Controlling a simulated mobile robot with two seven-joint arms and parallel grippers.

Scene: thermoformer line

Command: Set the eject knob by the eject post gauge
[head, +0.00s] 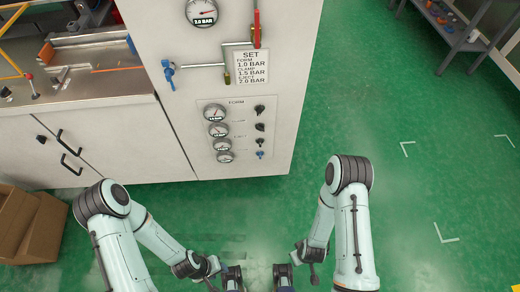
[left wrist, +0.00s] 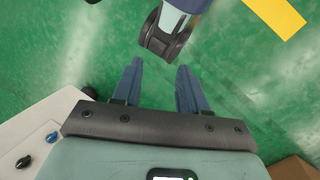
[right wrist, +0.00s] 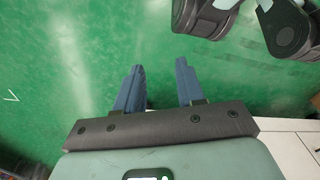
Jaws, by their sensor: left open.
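A white cabinet panel (head: 240,165) carries a column of several round gauges (head: 218,130) and a column of knobs beside it. The upper knobs are black (head: 259,110) and the lowest is blue (head: 260,154). "FORM" is legible at the panel top; the lower labels are too small, so I cannot tell which gauge and knob are eject. In the left wrist view a blue knob (left wrist: 52,137) and a black one (left wrist: 23,162) show at lower left. My left gripper (left wrist: 158,88) is open and empty. My right gripper (right wrist: 160,90) is open and empty. Both are below and apart from the panel.
A set card (head: 251,66) reads form 1.0, clamp 1.5, eject 2.0 bar. A large gauge (head: 201,12) marked 2.0 BAR, pipes and a blue valve handle (head: 169,74) are above. Cardboard boxes (head: 38,225) stand at left. Green floor (head: 410,120) at right is clear.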

